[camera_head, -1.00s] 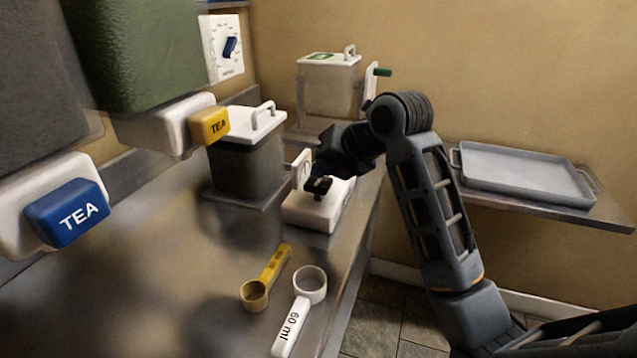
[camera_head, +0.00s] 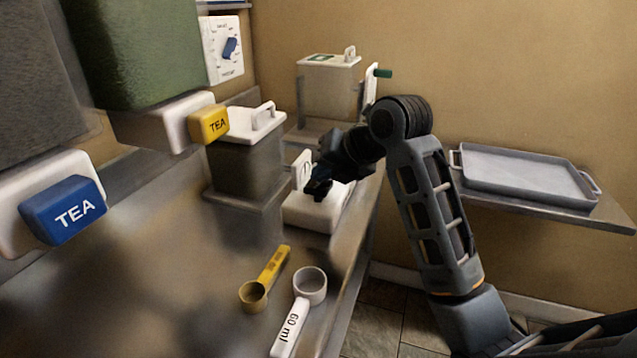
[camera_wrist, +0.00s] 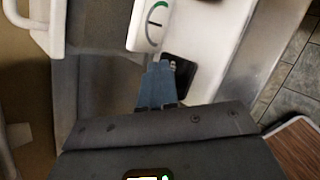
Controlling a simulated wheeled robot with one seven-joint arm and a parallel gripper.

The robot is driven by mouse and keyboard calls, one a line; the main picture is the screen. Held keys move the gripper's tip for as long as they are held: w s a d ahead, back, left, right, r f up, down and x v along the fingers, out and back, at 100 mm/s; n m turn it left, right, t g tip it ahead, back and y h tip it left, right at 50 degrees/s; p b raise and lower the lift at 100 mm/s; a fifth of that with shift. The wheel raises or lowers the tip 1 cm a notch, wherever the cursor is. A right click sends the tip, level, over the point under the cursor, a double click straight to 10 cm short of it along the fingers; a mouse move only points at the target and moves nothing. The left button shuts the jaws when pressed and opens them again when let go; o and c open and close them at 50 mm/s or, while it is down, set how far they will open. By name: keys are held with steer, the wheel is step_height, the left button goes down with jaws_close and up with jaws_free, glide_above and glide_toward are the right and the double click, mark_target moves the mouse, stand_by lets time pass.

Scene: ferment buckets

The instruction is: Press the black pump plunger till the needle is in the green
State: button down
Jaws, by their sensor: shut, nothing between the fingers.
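The white pump (camera_head: 312,212) stands on the counter, with its gauge (camera_head: 302,165) upright at its back left. The gauge dial (camera_wrist: 152,22) faces the wrist view; it has a green band and a short dark needle, too small to read against the band. The black plunger (camera_wrist: 180,72) shows just right of my fingers in the wrist view. My gripper (camera_wrist: 157,86) is shut and empty, its blue fingertips over or against the plunger's left side; I cannot tell whether they touch. In the head view my gripper (camera_head: 319,184) hides most of the plunger.
A dark bucket with a white lid (camera_head: 262,122) stands close left of the pump. A pale bucket (camera_head: 328,90) stands behind. A yellow scoop (camera_head: 268,275) and white 60 ml scoop (camera_head: 298,310) lie in front. A grey tray (camera_head: 525,175) sits on a shelf at right.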

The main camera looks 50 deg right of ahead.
mark_target(323, 185)
steer(key=shift+f+b, duration=1.1)
steer(key=shift+f, duration=0.2)
stand_by(0.8)
stand_by(0.3)
steer(key=shift+r+p, duration=1.25)
steer(key=shift+r, duration=0.8)
steer(key=shift+r, duration=0.1)
steer(key=shift+r+p, duration=1.7)
steer(key=shift+r, duration=0.8)
steer(key=shift+f, duration=0.1)
